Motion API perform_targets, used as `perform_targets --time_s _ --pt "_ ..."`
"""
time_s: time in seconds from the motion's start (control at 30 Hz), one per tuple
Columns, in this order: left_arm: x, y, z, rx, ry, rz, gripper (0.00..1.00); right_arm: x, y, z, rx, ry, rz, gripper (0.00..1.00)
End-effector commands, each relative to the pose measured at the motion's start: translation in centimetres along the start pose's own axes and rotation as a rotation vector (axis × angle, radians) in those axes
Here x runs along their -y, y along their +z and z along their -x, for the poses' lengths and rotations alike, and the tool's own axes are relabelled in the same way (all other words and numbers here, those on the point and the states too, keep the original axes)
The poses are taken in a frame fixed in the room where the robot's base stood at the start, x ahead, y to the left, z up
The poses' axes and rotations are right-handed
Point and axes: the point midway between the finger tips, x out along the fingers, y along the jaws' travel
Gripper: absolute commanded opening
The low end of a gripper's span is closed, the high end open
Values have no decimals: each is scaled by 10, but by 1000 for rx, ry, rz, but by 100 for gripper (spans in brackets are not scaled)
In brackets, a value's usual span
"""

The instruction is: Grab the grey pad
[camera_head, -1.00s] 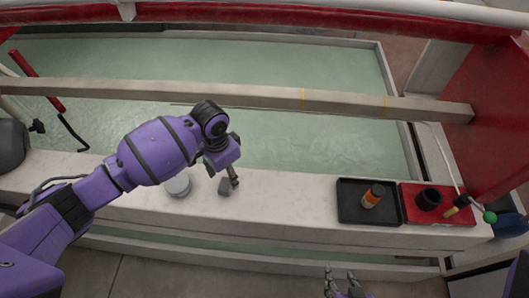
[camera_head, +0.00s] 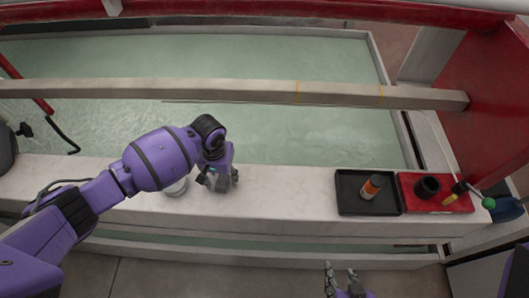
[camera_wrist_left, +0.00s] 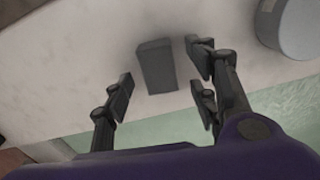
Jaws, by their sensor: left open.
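The grey pad (camera_wrist_left: 157,66) is a small dark grey block on the pale stone ledge in the left wrist view. My left gripper (camera_wrist_left: 162,88) is open, with its fingers spread to either side of the pad's line, and I see no finger closed on it. Whether a finger touches it I cannot tell. In the head view the left gripper (camera_head: 219,184) hangs low over the ledge and largely hides the pad. My right gripper (camera_head: 343,282) is at the bottom edge, in front of the ledge, open and empty.
A round grey tin (camera_head: 176,188) stands just left of the left gripper. A black tray (camera_head: 349,202) with an orange-banded bottle (camera_head: 370,187) and a red tray (camera_head: 455,205) with a black cup (camera_head: 427,187) are at the right. The ledge between is clear. A long beam (camera_head: 330,96) crosses behind.

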Motion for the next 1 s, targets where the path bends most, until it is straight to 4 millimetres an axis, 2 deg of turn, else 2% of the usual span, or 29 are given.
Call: perform_targets --time_s 0.1,0.3,0.5,0.6,1.0 --pt "0 0 -7 -1 0 0 53 2 -1 -1 -2 0 -8 40" --pt "0 0 -6 -2 0 0 53 2 -4 -1 -8 0 -8 40" --pt "0 0 -6 -2 0 0 27 1 -4 -1 -8 0 -4 40" --pt "0 0 -6 -1 0 0 17 1 -4 -1 -7 0 -2 40" --pt "0 -1 0 -2 1 0 17 0 -4 0 -7 0 1 40"
